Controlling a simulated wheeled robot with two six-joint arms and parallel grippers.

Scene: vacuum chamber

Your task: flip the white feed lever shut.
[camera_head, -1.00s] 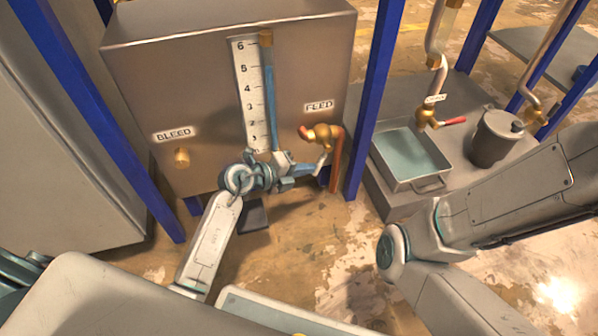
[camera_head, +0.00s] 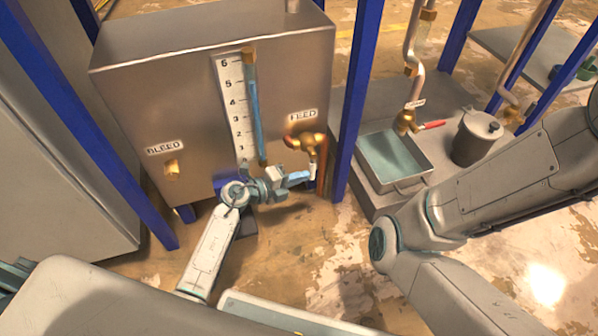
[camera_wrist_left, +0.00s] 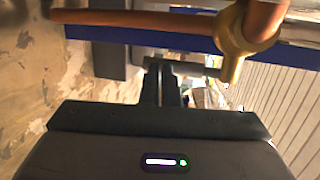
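The brass feed valve (camera_head: 306,140) is on the right of the tank's front, below the FEED label. Its short white lever (camera_head: 313,168) points down from the valve, beside a copper pipe. My left gripper (camera_head: 303,180) is low, right at the lever's lower end; I cannot tell if they touch. In the left wrist view, the gripper's dark fingers (camera_wrist_left: 166,80) are close together with nothing visible between them.
The steel tank (camera_head: 200,110) carries a level scale (camera_head: 236,112) and a brass bleed valve (camera_head: 171,169). A blue post (camera_head: 356,100) stands just right of the feed valve. A water tray (camera_head: 395,160) and a lidded pot (camera_head: 476,138) sit on a grey platform farther right.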

